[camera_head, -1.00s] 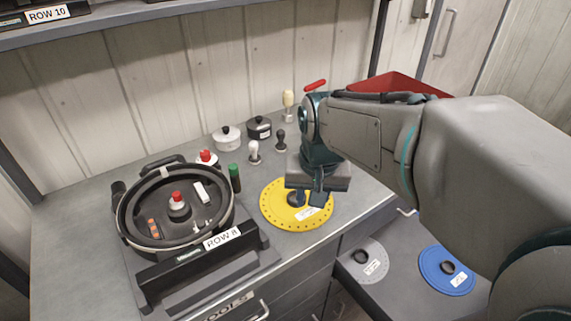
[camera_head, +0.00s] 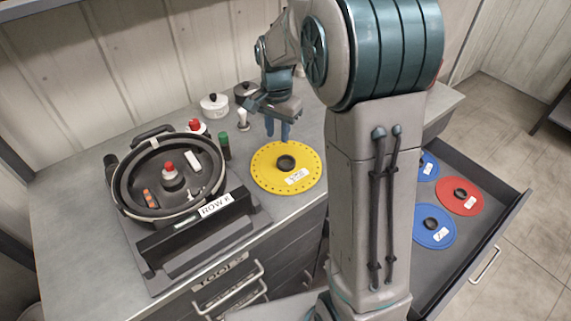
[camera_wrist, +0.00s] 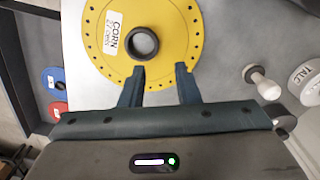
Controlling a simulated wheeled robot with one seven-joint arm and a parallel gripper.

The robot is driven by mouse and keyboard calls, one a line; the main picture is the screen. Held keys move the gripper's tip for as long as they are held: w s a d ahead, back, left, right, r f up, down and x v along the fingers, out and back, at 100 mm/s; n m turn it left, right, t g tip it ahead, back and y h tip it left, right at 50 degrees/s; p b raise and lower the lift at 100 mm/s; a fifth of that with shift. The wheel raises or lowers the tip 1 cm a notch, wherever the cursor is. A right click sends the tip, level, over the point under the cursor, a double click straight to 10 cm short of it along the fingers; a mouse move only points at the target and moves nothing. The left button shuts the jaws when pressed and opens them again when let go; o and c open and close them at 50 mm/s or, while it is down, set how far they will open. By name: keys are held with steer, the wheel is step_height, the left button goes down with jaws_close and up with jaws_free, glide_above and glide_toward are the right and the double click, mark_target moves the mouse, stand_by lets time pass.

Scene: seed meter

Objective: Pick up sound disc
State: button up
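A yellow disc (camera_head: 262,177) with holes around its rim lies flat on the bench. It has a dark raised hub (camera_head: 286,163) and a white label that reads CORN in the wrist view (camera_wrist: 114,31). No break shows on its visible part; the wrist view cuts off its far edge. My gripper (camera_head: 277,131) is open and empty above the bench, behind the disc in the head view. In the wrist view its fingers (camera_wrist: 160,71) are apart, with the hub beyond their tips and not between them.
An open drawer at right holds blue discs (camera_head: 421,236) and a red disc (camera_head: 470,205); my arm hides part of it. A round black seed meter (camera_head: 118,205) stands left of the yellow disc. Knobs and pots, including a white pot (camera_head: 214,107), stand behind.

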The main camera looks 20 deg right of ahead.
mark_target(279, 158)
step_height(279, 158, down, 3)
steer(key=shift+r, duration=0.1)
steer(key=f, duration=0.2)
steer(key=s+f+p, duration=0.1)
steer(key=f, duration=0.1)
steer(key=shift+f, duration=0.1)
steer(key=shift+w+f, duration=0.1)
steer(key=shift+f, duration=0.4)
jaws_close()
